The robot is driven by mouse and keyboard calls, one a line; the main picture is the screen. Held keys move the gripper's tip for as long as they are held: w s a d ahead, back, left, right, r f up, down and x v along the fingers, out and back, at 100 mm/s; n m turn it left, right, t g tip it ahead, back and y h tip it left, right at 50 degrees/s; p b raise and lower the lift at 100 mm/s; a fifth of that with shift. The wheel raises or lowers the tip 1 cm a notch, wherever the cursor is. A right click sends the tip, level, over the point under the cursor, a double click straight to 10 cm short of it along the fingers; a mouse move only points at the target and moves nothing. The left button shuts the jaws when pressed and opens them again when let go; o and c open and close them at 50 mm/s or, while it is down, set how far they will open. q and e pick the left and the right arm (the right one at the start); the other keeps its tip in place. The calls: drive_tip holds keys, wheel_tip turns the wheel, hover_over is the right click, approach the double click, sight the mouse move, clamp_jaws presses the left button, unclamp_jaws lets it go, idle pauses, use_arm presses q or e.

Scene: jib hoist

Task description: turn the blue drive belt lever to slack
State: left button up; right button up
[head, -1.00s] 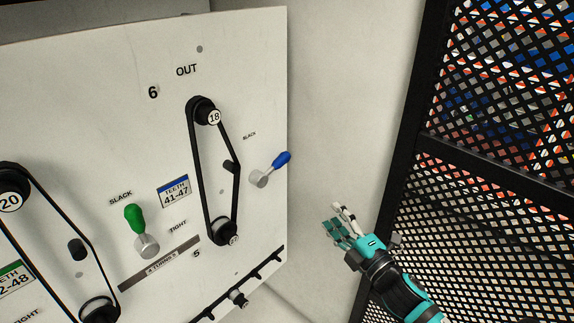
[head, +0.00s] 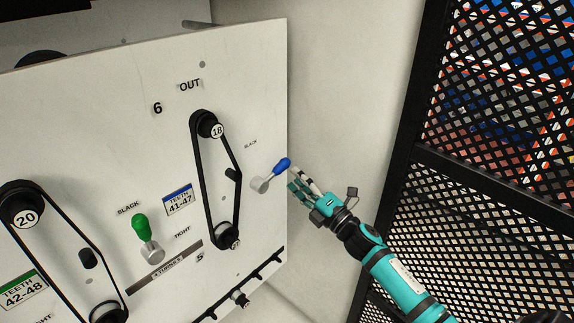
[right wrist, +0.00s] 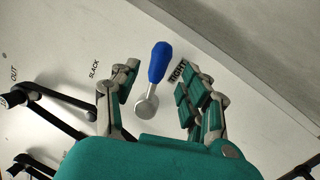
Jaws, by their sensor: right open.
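The blue drive belt lever (head: 282,164) points up and to the right from its grey hub (head: 259,185) on the white panel in the head view. In the right wrist view the blue handle (right wrist: 159,61) lies between my open fingers, with its tip at the TIGHT label (right wrist: 178,72); the SLACK label (right wrist: 94,69) is on the other side. My right gripper (head: 299,182) is open at the lever's right; whether a finger touches the handle I cannot tell. In the wrist view it also shows as two spread fingers (right wrist: 158,92). My left gripper is not in view.
A green lever (head: 141,228) stands upright on the panel to the left. A black belt (head: 207,190) runs just left of the blue lever. A black mesh fence (head: 490,170) stands at the right, behind my right arm.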

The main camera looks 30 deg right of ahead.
sight(272, 174)
drive_tip(key=shift+p+x, duration=0.45)
drive_tip(key=shift+x, duration=1.9)
clamp_jaws()
